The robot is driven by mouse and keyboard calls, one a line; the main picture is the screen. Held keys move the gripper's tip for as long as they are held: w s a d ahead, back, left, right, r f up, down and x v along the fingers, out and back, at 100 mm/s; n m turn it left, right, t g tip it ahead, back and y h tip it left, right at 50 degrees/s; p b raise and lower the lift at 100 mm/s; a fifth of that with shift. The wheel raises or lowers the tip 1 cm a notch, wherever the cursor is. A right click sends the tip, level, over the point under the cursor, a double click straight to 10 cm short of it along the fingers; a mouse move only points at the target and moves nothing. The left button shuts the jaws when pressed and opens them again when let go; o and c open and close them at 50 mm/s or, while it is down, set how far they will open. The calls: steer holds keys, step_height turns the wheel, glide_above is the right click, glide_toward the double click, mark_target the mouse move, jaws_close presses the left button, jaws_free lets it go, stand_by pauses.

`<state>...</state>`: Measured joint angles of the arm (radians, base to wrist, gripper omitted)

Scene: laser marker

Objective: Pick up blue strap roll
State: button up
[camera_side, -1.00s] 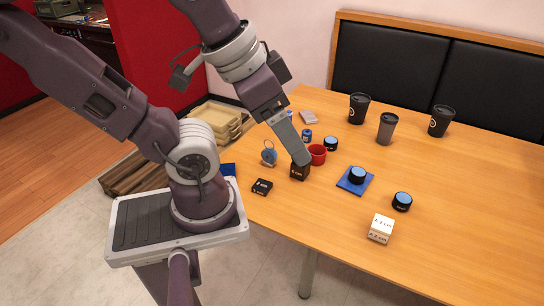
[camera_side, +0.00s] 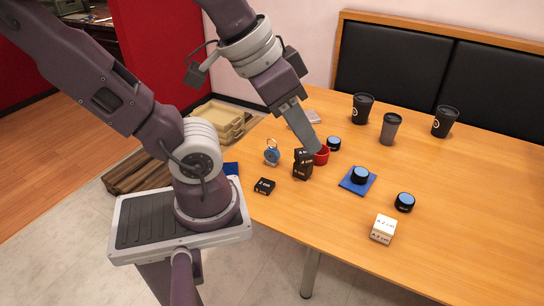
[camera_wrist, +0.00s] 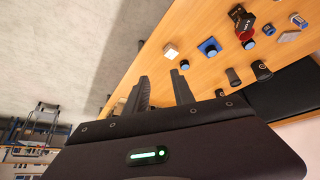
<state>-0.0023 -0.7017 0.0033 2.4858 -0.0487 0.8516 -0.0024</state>
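What looks like the blue strap roll (camera_side: 271,156), a small blue round thing with a pale loop on top, stands near the table's left edge in the side view. My gripper (camera_side: 313,150) is to its right, in front of or above the red cup (camera_side: 321,156), which it partly hides. I cannot tell its height above the table. In the wrist view my gripper's two dark fingers (camera_wrist: 158,76) stand apart with nothing between them. I cannot surely pick out the roll in that view.
Two stacked black boxes (camera_side: 302,164) stand just right of the roll, and a flat black box (camera_side: 264,186) lies in front. A blue mat (camera_side: 358,188) bears a dark puck. White boxes (camera_side: 383,229) and dark cups (camera_side: 390,128) are farther right. The front right table is clear.

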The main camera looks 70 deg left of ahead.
steer(key=w+a+n+t, duration=0.15)
steer(key=w+n, duration=0.65)
steer(key=w, duration=1.5)
steer(key=w+a+f+n+y, duration=0.3)
steer(key=w+a+f+n, duration=0.3)
steer(key=w+a+f, duration=0.45)
steer(key=s+a+f+n+g+y, duration=0.2)
steer(key=s+a+f+n+y, duration=0.15)
steer(key=a+f, duration=0.4)
steer(key=n+g+y, duration=0.6)
steer(key=n+g, duration=0.1)
steer(key=g, duration=0.5)
glide_toward(272, 151)
step_height(272, 151, up, 2)
steer(key=a, duration=0.2)
steer(key=x, duration=0.7)
steer(key=shift+w+f, duration=0.1)
steer(key=shift+a+f, duration=0.15)
steer(key=shift+a, duration=0.15)
jaws_close()
